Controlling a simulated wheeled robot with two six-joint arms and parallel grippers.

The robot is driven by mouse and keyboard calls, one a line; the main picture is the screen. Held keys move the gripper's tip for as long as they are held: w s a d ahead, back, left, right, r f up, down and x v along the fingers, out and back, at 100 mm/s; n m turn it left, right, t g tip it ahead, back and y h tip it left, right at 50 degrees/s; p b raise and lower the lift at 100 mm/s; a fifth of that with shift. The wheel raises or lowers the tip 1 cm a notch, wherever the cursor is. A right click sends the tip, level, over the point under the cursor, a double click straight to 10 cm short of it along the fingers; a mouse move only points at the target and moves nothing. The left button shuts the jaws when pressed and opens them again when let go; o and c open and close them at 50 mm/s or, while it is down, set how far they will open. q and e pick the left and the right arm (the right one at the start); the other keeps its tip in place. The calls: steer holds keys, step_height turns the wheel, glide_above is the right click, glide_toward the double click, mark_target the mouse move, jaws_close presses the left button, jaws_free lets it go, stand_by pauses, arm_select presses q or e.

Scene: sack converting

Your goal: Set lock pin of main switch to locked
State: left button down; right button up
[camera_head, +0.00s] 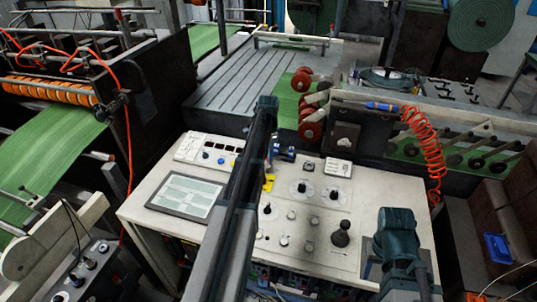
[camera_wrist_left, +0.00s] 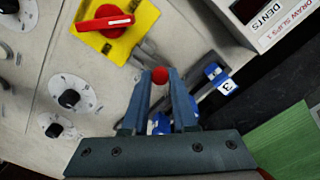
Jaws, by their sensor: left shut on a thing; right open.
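The main switch (camera_wrist_left: 110,22) is a red rotary handle on a yellow plate at the upper left of the left wrist view. Its handle lies nearly level in that picture. In the head view only part of the yellow plate (camera_head: 268,183) shows beside my left arm. My left gripper (camera_wrist_left: 161,82) is shut on a small red ball knob (camera_wrist_left: 160,75) at its fingertips, below and right of the yellow plate. Whether this knob belongs to the lock pin, and any shaft under it, I cannot tell. My left fingers are hidden in the head view. Only part of my right arm shows there, without its fingers.
Blue parts with a label "3" (camera_wrist_left: 218,77) lie right of my left fingers. White-dialled black knobs (camera_wrist_left: 69,98) are at the left. The console (camera_head: 150,215) also carries a screen (camera_head: 187,194) and a black joystick (camera_head: 341,235). A coiled orange hose (camera_head: 428,145) hangs at right.

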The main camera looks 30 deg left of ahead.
mark_target(266, 167)
arm_select(q)
steer(key=shift+s, duration=0.1)
steer(key=s, duration=0.1)
steer(key=s+d, duration=0.1)
steer(key=s, duration=0.1)
steer(key=shift+s, duration=0.1)
steer(key=shift+a, duration=0.1)
steer(key=c, duration=0.7)
jaws_free()
steer(key=shift+r, duration=0.15)
arm_select(e)
steer(key=shift+r, duration=0.1)
arm_select(q)
step_height(266, 167, up, 14)
steer(key=p, duration=1.3)
steer(key=shift+f+p, duration=0.25)
steer(key=shift+p, duration=0.15)
arm_select(e)
step_height(266, 167, up, 14)
steer(key=shift+f, duration=0.25)
